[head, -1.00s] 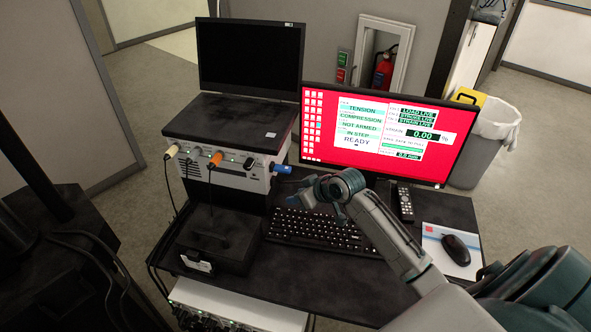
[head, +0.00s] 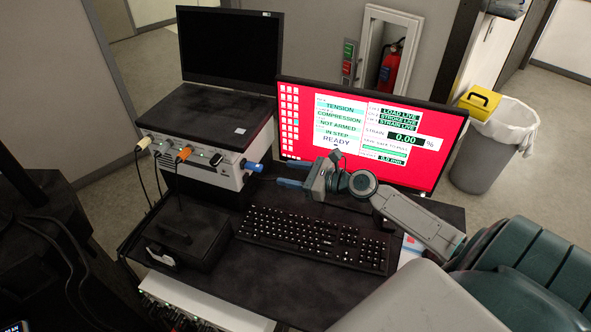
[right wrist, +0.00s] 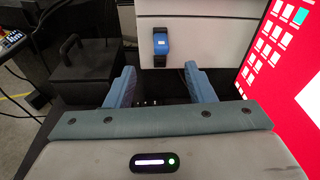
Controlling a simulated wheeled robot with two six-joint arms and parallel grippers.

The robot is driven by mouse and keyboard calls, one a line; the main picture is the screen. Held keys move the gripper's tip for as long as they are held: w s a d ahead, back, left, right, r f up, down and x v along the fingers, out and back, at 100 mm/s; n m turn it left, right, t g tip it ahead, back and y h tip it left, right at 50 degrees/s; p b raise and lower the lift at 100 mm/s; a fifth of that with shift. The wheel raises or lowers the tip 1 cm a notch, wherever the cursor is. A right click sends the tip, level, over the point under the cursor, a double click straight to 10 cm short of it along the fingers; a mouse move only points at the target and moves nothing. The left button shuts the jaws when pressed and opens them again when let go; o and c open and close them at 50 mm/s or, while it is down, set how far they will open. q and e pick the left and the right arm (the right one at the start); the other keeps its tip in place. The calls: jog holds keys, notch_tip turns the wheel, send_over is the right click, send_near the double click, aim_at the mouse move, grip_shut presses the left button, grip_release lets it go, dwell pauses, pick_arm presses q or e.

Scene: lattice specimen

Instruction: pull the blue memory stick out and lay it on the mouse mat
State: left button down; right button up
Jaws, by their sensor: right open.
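The blue memory stick (head: 253,167) sticks out of the right side of the white instrument box (head: 212,178). In the right wrist view the stick (right wrist: 161,43) is upright on the pale panel, ahead of the fingers and roughly centred between them. My right gripper (head: 288,174) is open and empty, with its blue fingers pointing at the stick from the right, a short gap away. The gripper also shows in the right wrist view (right wrist: 160,80). The mouse mat (head: 406,257) is mostly hidden behind my right arm; only a pale strip shows. My left gripper is not in view.
A keyboard (head: 312,239) lies below the gripper. The red-screened monitor (head: 440,150) stands close behind it. A black case (head: 188,235) stands in front of the instrument. Cables (head: 157,180) hang from the instrument's front.

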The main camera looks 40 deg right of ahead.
aim_at(261, 167)
jog(key=shift+m, duration=0.6)
jog(key=p+x, duration=0.1)
jog(key=x, duration=0.2)
jog(key=p+x, duration=0.1)
jog(key=x, duration=0.2)
jog(key=p+x, duration=0.1)
jog(key=x, duration=0.2)
jog(key=shift+w+r, duration=0.25)
jog(key=shift+w, duration=0.05)
jog(key=shift+w+a+f, duration=0.25)
jog(key=shift+w+a, duration=0.2)
jog(key=shift+w, duration=0.1)
jog(key=shift+c, duration=0.2)
jog(key=c, duration=1)
